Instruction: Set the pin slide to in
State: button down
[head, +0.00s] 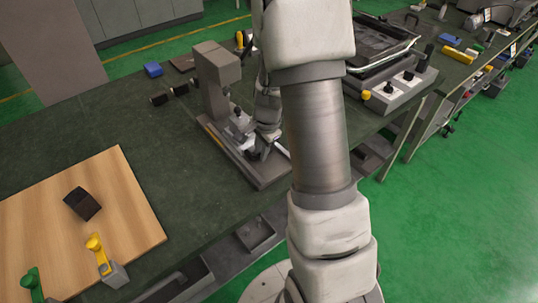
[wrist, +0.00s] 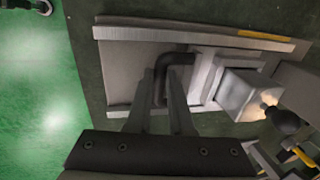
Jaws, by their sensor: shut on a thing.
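A grey bench machine (head: 215,85) with an upright column stands on a flat base on the dark green bench. In the wrist view its base plate (wrist: 125,70) carries a light grey block assembly (wrist: 205,82). A dark bent handle (wrist: 178,58) reaches from this assembly over the plate. My gripper (wrist: 164,82) is shut on the bent handle, with a finger at each side of its downward leg. In the head view my gripper (head: 260,150) is low over the machine's base, partly hidden by my arm. I cannot tell which part is the pin slide.
A wooden board (head: 130,190) with a dark block (head: 83,203) and yellow and green handled parts lies to the left. A grey unit with a black tray (head: 380,45) stands behind to the right. The bench's front edge is close to the machine. Bench between board and machine is clear.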

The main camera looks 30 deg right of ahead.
aim_at(247, 144)
jog(key=shift+w+a+r+p, duration=0.1)
jog(key=shift+w+a+p, duration=0.15)
jog(key=shift+w, duration=0.8)
jog(key=shift+w+a+f+p, duration=0.1)
jog(key=shift+w+p, duration=0.2)
jog(key=shift+w, duration=0.75)
jog(key=shift+w+a+r+p, duration=0.1)
jog(key=shift+w+a+p, duration=0.15)
jog(key=shift+w, duration=0.8)
jog(key=c, duration=0.8)
grip_release()
jog(key=shift+w, duration=0.15)
jog(key=shift+c, duration=0.2)
jog(key=shift+o, duration=0.2)
jog(key=shift+r, duration=0.1)
jog(key=s+r+p, duration=0.1)
jog(key=r, duration=0.7)
jog(key=s+r+p, duration=0.1)
jog(key=s+r, duration=0.1)
jog(key=r, duration=0.6)
jog(key=shift+s+d+r+p, duration=0.3)
jog(key=shift+r, duration=0.1)
